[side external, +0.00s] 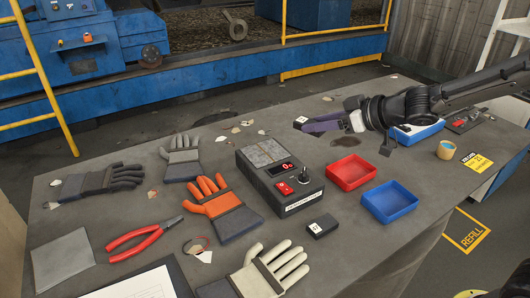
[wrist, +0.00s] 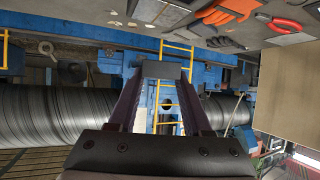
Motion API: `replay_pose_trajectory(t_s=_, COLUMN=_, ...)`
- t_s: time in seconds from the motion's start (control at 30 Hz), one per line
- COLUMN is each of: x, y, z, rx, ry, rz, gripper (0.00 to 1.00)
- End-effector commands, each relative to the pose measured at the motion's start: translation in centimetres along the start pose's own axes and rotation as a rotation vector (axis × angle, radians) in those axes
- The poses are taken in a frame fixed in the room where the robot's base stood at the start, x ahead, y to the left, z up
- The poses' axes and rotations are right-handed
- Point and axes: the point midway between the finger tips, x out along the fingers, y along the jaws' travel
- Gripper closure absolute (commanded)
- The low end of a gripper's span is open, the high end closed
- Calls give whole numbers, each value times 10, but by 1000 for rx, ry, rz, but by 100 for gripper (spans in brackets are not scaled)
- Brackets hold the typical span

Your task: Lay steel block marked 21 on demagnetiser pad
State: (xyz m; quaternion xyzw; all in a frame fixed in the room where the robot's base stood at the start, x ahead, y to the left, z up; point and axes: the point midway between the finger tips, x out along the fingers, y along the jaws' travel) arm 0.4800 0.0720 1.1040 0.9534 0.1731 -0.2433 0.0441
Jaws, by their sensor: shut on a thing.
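My gripper (side external: 318,124) reaches in from the right above the far side of the bench. It is shut on a small dark steel block (side external: 301,120) with a white label too small to read. In the wrist view the block (wrist: 163,70) sits between the fingertips, label out of sight. The demagnetiser pad (side external: 264,153) is the grey tiled top of the black unit (side external: 283,180), left of and nearer than my gripper; it is bare. Another dark block (side external: 322,227) with a white label lies on the bench in front of the unit, its number unclear.
A red tray (side external: 353,172) and a blue tray (side external: 390,202) stand right of the unit. Another blue tray (side external: 418,131) is behind, under my arm. Gloves, including an orange one (side external: 219,203), and red pliers (side external: 140,237) lie to the left. A knob (side external: 304,176) rises from the unit.

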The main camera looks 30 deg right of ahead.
Motion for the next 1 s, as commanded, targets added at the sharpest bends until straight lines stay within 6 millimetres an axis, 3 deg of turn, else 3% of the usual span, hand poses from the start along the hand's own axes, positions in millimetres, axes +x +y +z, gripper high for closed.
replay_pose_trajectory(t_s=0.1, x=5, y=-13, z=-2, rx=-16, ry=4, rz=-26, gripper=100)
replay_pose_trajectory(t_s=0.23, x=22, y=-13, z=-3, rx=-17, ry=2, rz=-31, gripper=100)
replay_pose_trajectory(t_s=0.57, x=99, y=0, z=-9, rx=-17, ry=3, rz=-31, gripper=100)
replay_pose_trajectory(t_s=0.8, x=145, y=6, z=9, rx=-16, ry=3, rz=-30, gripper=100)
replay_pose_trajectory(t_s=1.0, x=160, y=8, z=14, rx=-17, ry=6, rz=-29, gripper=100)
